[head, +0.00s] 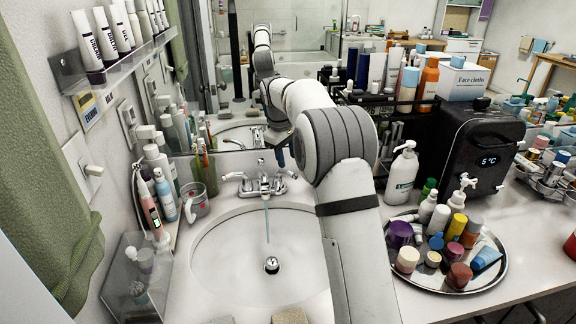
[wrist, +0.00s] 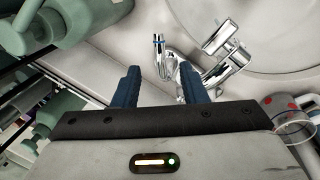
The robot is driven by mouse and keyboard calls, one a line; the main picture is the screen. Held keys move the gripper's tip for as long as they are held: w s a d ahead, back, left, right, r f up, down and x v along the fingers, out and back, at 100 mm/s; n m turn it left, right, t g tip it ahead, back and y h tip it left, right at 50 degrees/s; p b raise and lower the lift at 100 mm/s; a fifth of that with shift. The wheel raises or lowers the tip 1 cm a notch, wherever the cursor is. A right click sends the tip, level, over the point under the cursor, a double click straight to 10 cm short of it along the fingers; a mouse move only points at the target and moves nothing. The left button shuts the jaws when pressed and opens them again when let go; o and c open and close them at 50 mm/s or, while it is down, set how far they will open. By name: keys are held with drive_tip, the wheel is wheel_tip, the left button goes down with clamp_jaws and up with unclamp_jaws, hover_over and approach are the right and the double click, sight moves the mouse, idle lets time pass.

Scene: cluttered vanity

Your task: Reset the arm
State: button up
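My arm reaches from the front over the right side of the sink (head: 215,262) toward the mirror. My gripper shows in the wrist view (wrist: 158,78) with its two blue fingers apart and nothing held between them. In the head view only a small dark blue part of it shows behind my arm. The chrome faucet (head: 262,184) is close to my gripper. In the wrist view the faucet (wrist: 226,66) lies just beyond and right of the right finger; I cannot tell whether they touch. A thin bluish stream runs from the spout.
A clear mug (head: 194,202) and several bottles stand left of the faucet. A pump bottle (head: 402,172), a round tray (head: 408,279) of small containers and a black box with a display (head: 478,150) stand right of my arm.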

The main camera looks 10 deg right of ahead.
drive_tip(key=shift+s+a+r, duration=0.15)
drive_tip(key=shift+r, duration=0.9)
drive_tip(key=s+d+r+m+y, duration=0.1)
drive_tip(key=s+r+m, duration=0.1)
drive_tip(key=s, duration=0.8)
drive_tip(key=s+d+r+m, duration=0.1)
drive_tip(key=s+r+m, duration=0.15)
drive_tip(key=s, duration=0.85)
drive_tip(key=s+f+m, duration=0.1)
drive_tip(key=s+f, duration=0.2)
drive_tip(key=s, duration=0.7)
drive_tip(key=s+f+m+t, duration=0.1)
drive_tip(key=s+f+m, duration=0.1)
drive_tip(key=s, duration=0.8)
drive_tip(key=shift+f+y+p, duration=0.4)
drive_tip(key=shift+f, duration=0.45)
